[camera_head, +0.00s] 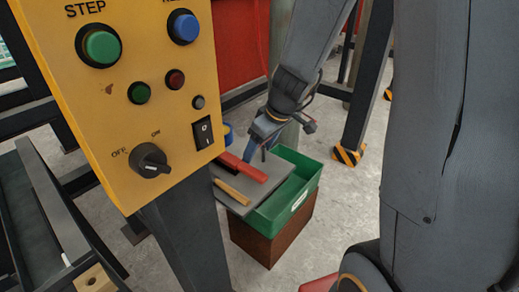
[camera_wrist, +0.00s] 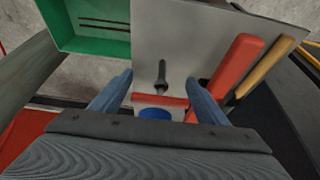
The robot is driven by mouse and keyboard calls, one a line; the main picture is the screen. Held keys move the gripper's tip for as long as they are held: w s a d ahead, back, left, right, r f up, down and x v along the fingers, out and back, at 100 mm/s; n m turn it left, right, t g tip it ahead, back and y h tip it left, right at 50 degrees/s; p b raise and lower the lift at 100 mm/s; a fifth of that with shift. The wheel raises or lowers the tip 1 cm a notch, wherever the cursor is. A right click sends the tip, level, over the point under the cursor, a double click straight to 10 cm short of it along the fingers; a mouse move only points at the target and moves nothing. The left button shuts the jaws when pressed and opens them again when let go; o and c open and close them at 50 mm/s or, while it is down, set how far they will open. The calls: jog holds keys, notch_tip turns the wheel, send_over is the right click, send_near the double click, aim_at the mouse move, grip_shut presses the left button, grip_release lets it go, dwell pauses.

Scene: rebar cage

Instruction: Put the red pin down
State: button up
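The red pin (camera_wrist: 160,99) shows in the wrist view as a short red crossbar between my fingers, with a dark shaft (camera_wrist: 161,75) in line beyond it. My gripper (camera_wrist: 159,77) has its two blue-grey fingers wide apart, one on each side of the pin, with grey plate visible between them. No firm contact between fingers and pin shows. In the head view my gripper (camera_head: 258,152) is low over the grey plate (camera_head: 291,163); the pin cannot be made out clearly there. The grey plate also fills the middle of the wrist view (camera_wrist: 185,30).
A red-handled tool (camera_wrist: 238,65) and a wooden handle (camera_wrist: 265,65) lie on the plate, right of my fingers. A green bin (camera_head: 281,212) adjoins the plate, on a brown box (camera_head: 275,240). A blue round thing (camera_wrist: 155,113) is near the pin. A yellow control panel (camera_head: 120,95) stands in front.

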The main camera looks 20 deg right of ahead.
jog(key=shift+r, duration=0.1)
jog(key=shift+r+p, duration=0.15)
jog(key=shift+p, duration=0.2)
jog(key=v, duration=1.1)
jog(key=shift+r, duration=0.4)
jog(key=shift+s+d, duration=0.1)
